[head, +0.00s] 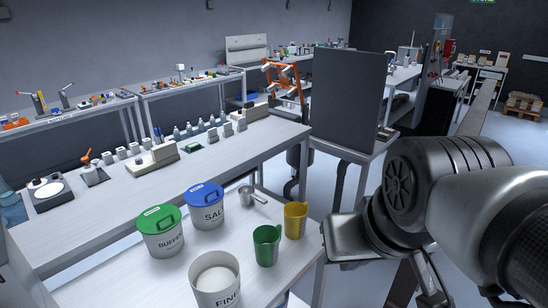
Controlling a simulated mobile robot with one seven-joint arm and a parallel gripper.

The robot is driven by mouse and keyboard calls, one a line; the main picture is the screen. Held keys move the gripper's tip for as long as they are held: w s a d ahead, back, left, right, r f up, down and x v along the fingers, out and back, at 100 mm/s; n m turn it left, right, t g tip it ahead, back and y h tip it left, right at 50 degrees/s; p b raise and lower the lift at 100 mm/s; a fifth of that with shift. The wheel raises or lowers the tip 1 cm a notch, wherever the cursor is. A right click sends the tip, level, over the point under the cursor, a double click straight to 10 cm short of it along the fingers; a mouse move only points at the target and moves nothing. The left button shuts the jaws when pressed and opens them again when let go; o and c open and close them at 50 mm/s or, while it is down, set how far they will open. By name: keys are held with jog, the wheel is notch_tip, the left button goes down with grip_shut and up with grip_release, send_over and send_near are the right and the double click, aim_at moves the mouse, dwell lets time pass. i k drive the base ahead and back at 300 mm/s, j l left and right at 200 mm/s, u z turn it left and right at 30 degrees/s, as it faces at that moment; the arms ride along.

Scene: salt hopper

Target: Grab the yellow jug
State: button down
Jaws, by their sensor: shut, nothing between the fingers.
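The yellow jug (295,221) stands upright on the near white bench, close to its right edge. The green jug (266,247) stands just to its left and nearer to me. My arm comes in from the right, and its wrist is to the right of the yellow jug, apart from it in the picture. My gripper (428,284) shows only in part at the bottom of the view, right of and below the jug. It is shut and holds nothing. Its fingertips are hard to make out.
A metal scoop (252,197) lies behind the jugs. The blue-lidded SALT tub (205,208), green-lidded BUFFER tub (162,234) and open FINE tub (215,281) stand to the left. A dark upright panel (348,95) rises behind. Floor shows right of the bench.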

aim_at(296, 213)
jog(key=u, duration=0.8)
jog(key=l+u, duration=0.3)
jog(key=u, duration=0.15)
jog(key=k+l+u, duration=0.1)
jog(key=l+u, duration=0.2)
jog(key=u, duration=0.15)
jog(key=k+l, duration=0.15)
jog(key=l, duration=0.25)
